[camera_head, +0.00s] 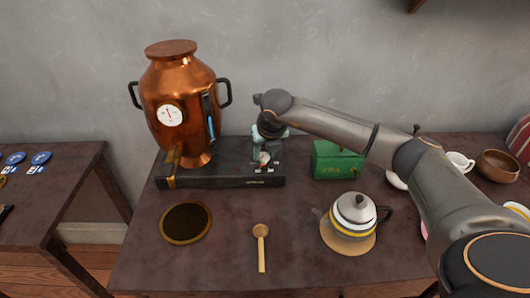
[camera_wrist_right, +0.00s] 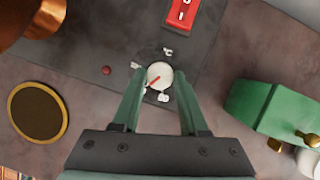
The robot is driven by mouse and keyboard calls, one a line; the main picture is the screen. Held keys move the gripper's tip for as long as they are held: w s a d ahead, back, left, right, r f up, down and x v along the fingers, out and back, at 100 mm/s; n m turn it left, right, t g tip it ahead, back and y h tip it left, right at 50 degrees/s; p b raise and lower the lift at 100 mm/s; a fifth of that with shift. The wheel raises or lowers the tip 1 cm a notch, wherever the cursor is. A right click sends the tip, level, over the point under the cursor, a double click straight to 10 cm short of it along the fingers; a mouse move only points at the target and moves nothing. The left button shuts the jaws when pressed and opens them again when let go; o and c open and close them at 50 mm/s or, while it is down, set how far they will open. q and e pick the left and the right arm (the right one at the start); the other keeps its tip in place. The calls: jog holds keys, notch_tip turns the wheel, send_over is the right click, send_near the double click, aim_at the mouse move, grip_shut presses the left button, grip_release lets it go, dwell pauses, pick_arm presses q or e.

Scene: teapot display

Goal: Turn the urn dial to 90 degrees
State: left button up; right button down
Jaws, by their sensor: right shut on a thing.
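The copper urn (camera_head: 180,90) stands on a black base (camera_head: 225,176) at the back left of the table, with a round white gauge on its front. The dial (camera_wrist_right: 159,75) is a pale round knob with a red pointer line, on the base's top. The line slants toward the lower left in the wrist view. The small marks around it are partly hidden and hard to read. My right gripper (camera_wrist_right: 159,79) is shut on the dial, one green finger on each side. In the head view the right gripper (camera_head: 266,150) reaches down over the base. My left gripper is out of view.
A red switch (camera_wrist_right: 182,13) sits on the base near the dial. A green box (camera_head: 337,162) stands right of the base. A teapot (camera_head: 354,215) on a round mat, a wooden spoon (camera_head: 261,245) and a dark round coaster (camera_head: 186,223) lie in front.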

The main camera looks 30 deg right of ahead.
dwell(0.3)
jog(key=shift+c, duration=2.2)
grip_release()
jog(key=shift+r, duration=0.1)
jog(key=shift+s+r, duration=0.15)
jog(key=shift+r, duration=0.2)
jog(key=v, duration=1.1)
jog(key=shift+s+r+p, duration=0.2)
jog(key=shift+r+p, duration=0.05)
jog(key=shift+p, duration=0.1)
jog(key=shift+a, duration=0.1)
